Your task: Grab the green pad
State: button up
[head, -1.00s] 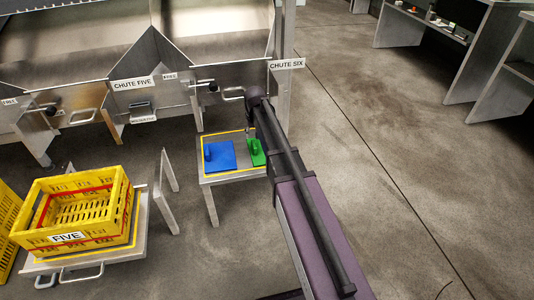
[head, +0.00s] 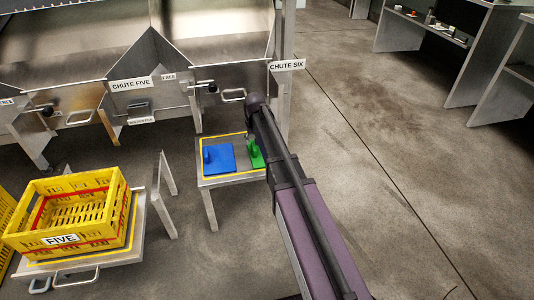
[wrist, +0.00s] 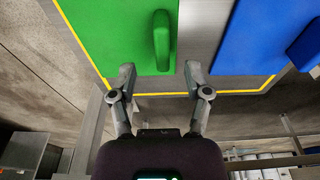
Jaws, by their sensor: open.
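The green pad (head: 254,161) lies flat on a small metal stand (head: 232,180) with a yellow border line, to the right of the blue pad (head: 218,158). My arm hides part of it in the head view. In the wrist view the green pad (wrist: 115,30) fills the upper left, with its upright green handle (wrist: 162,40) standing near its right edge. My gripper (wrist: 158,78) is open and empty. Its two fingertips lie at the near edge of the stand, below the handle in the picture, with the handle roughly between them in line.
The blue pad (wrist: 262,35) with its blue handle is at upper right in the wrist view, close to the right finger. A yellow crate marked FIVE (head: 62,238) stands on a low table at left. The chute six panel (head: 232,70) rises behind the stand. Floor at right is clear.

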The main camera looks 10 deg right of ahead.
aim_at(254, 146)
jog(key=shift+w+a+f+b, duration=0.1)
jog(key=shift+w+f+b, duration=0.15)
jog(key=shift+f+b, duration=0.8)
jog(key=shift+w+f+b, duration=0.2)
jog(key=shift+f+b, duration=0.65)
jog(key=shift+f, duration=0.25)
grip_shut()
